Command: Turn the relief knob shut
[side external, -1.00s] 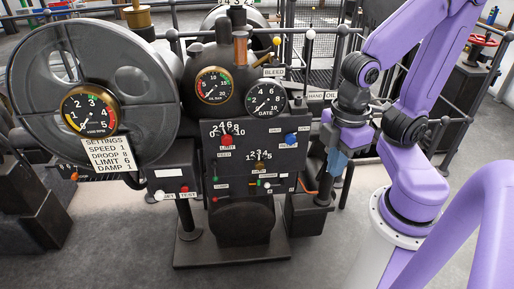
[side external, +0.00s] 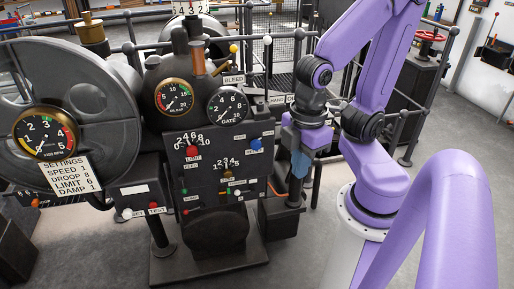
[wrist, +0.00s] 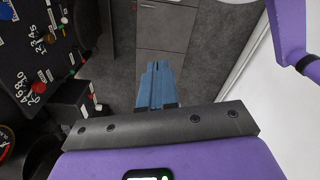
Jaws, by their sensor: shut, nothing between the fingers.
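I cannot tell which knob is the relief knob; most labels are too small to read. The dark control panel (side external: 211,165) carries a red knob (side external: 192,151), a blue knob (side external: 256,143), a brown knob (side external: 227,176) and several small coloured controls. My gripper (side external: 299,165) points down just right of the panel, apart from every knob. In the wrist view its blue fingers (wrist: 157,68) are together and empty, over grey floor. The panel shows there at the left, with the red knob (wrist: 38,87) and part of the blue knob (wrist: 4,11).
The oil gauge (side external: 174,97) and gate gauge (side external: 228,104) sit above the panel. A settings card (side external: 67,175) hangs at the left. A dark box (side external: 283,217) stands below my gripper. Dark railings run behind; open floor lies in front.

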